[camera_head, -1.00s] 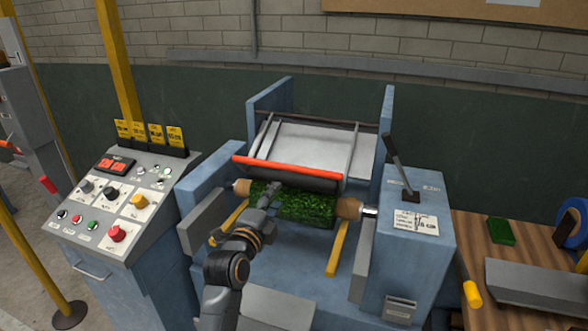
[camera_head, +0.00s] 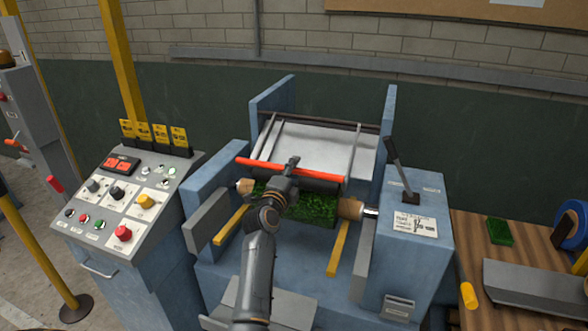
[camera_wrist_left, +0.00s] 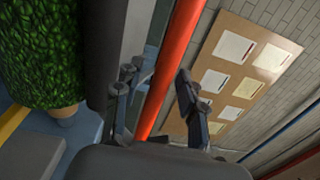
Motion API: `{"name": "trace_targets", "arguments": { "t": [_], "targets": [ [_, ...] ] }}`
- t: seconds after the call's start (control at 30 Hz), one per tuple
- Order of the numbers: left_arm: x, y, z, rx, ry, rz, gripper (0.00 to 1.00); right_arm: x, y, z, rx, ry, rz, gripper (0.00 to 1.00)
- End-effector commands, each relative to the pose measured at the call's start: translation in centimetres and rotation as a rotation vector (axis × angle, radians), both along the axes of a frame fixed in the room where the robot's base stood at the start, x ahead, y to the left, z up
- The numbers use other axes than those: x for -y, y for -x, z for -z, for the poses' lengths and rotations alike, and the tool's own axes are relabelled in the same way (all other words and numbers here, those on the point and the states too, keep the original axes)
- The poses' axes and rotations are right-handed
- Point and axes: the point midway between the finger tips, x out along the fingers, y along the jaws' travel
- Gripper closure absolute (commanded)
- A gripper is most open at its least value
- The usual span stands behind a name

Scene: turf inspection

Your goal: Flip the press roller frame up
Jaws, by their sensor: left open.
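The press roller frame has two grey side arms (camera_head: 268,137), a red front bar (camera_head: 323,174) and a dark roller (camera_head: 325,185) below the bar. It lies low over the green turf roll (camera_head: 313,207), in front of a pale sloping plate. My left gripper (camera_head: 292,163) is at the middle of the red bar. In the left wrist view the red bar (camera_wrist_left: 175,50) runs between the open fingers of the gripper (camera_wrist_left: 160,85). I cannot tell whether either finger touches it. My arm hides part of the turf roll. My right gripper is not in view.
Blue machine side walls (camera_head: 273,97) flank the frame. A lever (camera_head: 397,160) stands on the blue box at right. A control panel (camera_head: 125,203) is at left. A wooden table (camera_head: 476,235) is at far right.

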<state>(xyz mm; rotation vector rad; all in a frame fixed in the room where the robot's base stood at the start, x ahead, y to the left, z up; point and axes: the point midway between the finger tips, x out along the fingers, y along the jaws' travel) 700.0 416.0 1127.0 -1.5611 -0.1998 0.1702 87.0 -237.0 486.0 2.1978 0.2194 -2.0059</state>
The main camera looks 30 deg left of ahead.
Motion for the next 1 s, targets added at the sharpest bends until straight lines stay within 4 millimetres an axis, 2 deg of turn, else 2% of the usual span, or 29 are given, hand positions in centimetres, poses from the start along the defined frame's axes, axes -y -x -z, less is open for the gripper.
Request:
{"name": "trace_targets", "arguments": {
  "t": [0.3, 0.37, 0.5, 0.53, 0.83, 1.0],
  "targets": [
    [-0.1, -0.2, 0.0, 0.000, -0.001, -0.001, 0.60, 0.0, 0.0, 0.0, 0.000, 0.000, 0.000, 0.60],
    [-0.1, -0.2, 0.0, 0.000, -0.001, -0.001, 0.70, 0.0, 0.0, 0.0, 0.000, 0.000, 0.000, 0.60],
    [-0.1, -0.2, 0.0, 0.000, -0.001, 0.000, 0.98, 0.0, 0.0, 0.0, 0.000, 0.000, 0.000, 0.60],
    [-0.1, -0.2, 0.0, 0.000, -0.001, 0.000, 1.00, 0.0, 0.0, 0.0, 0.000, 0.000, 0.000, 0.60],
    [-0.1, -0.4, -0.1, -0.001, -0.001, 0.000, 1.00, -0.1, 0.0, -0.1, 0.001, -0.001, 0.000, 0.60],
    [-0.1, -1.3, -0.9, 0.001, -0.002, 0.001, 1.00, -0.1, -0.1, -0.1, 0.002, -0.001, 0.001, 0.60]
  ]
}}
